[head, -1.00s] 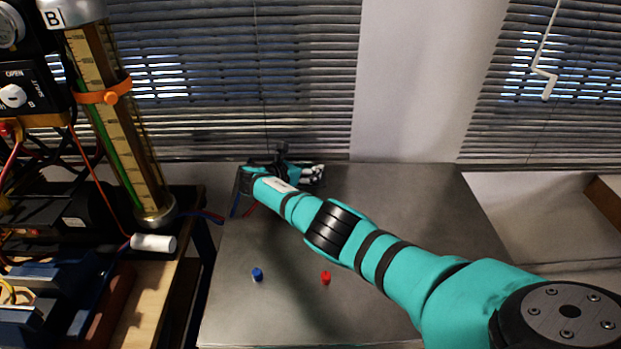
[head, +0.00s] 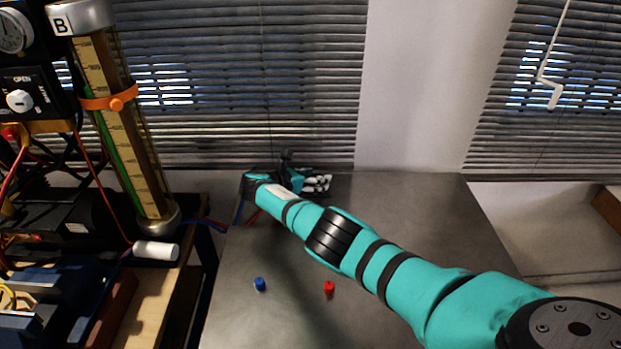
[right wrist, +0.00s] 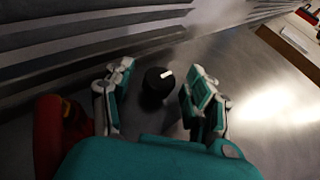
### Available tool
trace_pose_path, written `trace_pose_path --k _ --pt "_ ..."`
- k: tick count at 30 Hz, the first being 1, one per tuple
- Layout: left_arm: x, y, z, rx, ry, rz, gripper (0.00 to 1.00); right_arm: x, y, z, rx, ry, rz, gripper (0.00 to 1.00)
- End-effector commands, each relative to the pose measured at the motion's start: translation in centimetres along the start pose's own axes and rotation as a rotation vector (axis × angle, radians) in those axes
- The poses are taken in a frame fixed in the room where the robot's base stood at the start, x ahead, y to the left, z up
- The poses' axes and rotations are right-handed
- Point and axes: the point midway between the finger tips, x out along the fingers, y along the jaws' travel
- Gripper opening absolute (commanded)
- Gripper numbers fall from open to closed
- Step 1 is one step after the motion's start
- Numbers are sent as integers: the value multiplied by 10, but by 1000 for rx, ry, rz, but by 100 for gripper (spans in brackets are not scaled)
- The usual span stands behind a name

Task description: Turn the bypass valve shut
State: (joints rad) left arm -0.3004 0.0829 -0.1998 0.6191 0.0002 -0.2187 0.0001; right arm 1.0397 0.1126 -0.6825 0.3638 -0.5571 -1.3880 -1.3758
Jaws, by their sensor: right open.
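A black round knob (right wrist: 158,86) with a white pointer mark shows in the right wrist view, low over the grey metal surface. It could be the bypass valve; no label on it can be read. My right gripper (right wrist: 160,80) is open, with one finger on each side of the knob and a gap on both sides. In the head view my right gripper (head: 316,184) is at the far edge of the metal table, and the knob cannot be made out clearly there. A white knob (head: 19,100) on a panel marked OPEN is at the far left. My left gripper is not in view.
The gauge rig with the glass column B (head: 125,130) stands left of the metal table (head: 420,215). A blue cap (head: 260,284) and a red cap (head: 329,287) lie on the table. Blinds (head: 240,80) hang just behind. A white cylinder (head: 156,251) lies at the rig's edge.

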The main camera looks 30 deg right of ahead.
Motion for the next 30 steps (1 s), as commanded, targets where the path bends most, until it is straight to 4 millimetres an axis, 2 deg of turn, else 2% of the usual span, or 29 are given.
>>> trace_pose_path --k 4,8,15,19,24,30 --pt "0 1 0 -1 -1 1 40 -9 1 -1 -1 0 2 55" --pt "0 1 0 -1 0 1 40 -26 0 -1 0 1 3 55" --pt "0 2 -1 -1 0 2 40 -80 1 -1 1 1 4 55" --pt "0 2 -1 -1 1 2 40 -102 1 0 0 2 2 55" --pt "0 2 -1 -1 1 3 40 -116 0 0 0 0 1 55" --pt "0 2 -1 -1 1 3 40 -120 0 0 0 0 0 55"
